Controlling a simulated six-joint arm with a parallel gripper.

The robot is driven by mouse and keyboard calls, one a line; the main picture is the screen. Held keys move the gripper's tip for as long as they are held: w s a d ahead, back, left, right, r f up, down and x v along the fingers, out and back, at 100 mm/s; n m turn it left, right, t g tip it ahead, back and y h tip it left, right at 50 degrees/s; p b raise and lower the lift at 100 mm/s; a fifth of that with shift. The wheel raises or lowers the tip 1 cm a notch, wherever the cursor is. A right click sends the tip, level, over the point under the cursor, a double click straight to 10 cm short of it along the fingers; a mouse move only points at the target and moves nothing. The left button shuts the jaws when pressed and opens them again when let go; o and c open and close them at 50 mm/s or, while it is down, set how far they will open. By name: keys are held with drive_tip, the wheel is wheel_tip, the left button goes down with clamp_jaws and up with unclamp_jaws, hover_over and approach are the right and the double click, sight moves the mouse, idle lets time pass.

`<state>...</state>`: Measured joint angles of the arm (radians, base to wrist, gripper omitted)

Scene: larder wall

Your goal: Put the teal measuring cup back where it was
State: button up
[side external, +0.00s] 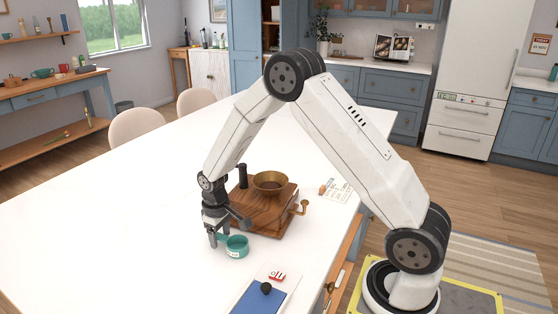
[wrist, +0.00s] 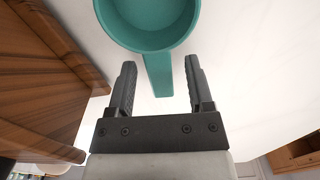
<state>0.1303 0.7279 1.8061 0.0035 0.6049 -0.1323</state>
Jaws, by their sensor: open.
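The teal measuring cup (side external: 237,247) sits on the white table (side external: 110,225), just in front of a wooden coffee grinder. In the wrist view, the cup (wrist: 148,18) is at the top, cut off by the frame edge, with its handle (wrist: 158,76) pointing toward my gripper (wrist: 158,80). The two fingers are open, one on each side of the handle, with a gap visible on both sides. In the side external view, my gripper (side external: 214,240) is low over the table at the left of the cup, at its handle end. Exact finger height is unclear.
The wooden grinder (side external: 262,212) with a brass bowl and crank stands close behind the cup. A blue mat (side external: 258,298) with a dark round object (side external: 266,288) and a red-and-white item (side external: 277,276) lie nearer the front. A paper card (side external: 338,189) lies right. The table's left is clear.

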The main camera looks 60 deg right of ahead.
sight(222, 238)
wheel_tip(222, 238, up, 12)
drive_tip(key=shift+f, duration=0.15)
idle(0.4)
idle(0.5)
drive_tip(key=s+a+f+t, duration=0.1)
drive_tip(key=s+a, duration=0.2)
drive_tip(key=s, duration=0.5)
drive_tip(key=s+a+f+t, duration=0.1)
drive_tip(key=s+a, duration=0.1)
drive_tip(key=s, duration=0.6)
drive_tip(key=shift+s+a+t, duration=0.3)
drive_tip(key=shift+s+a, duration=0.05)
drive_tip(key=shift+a, duration=0.05)
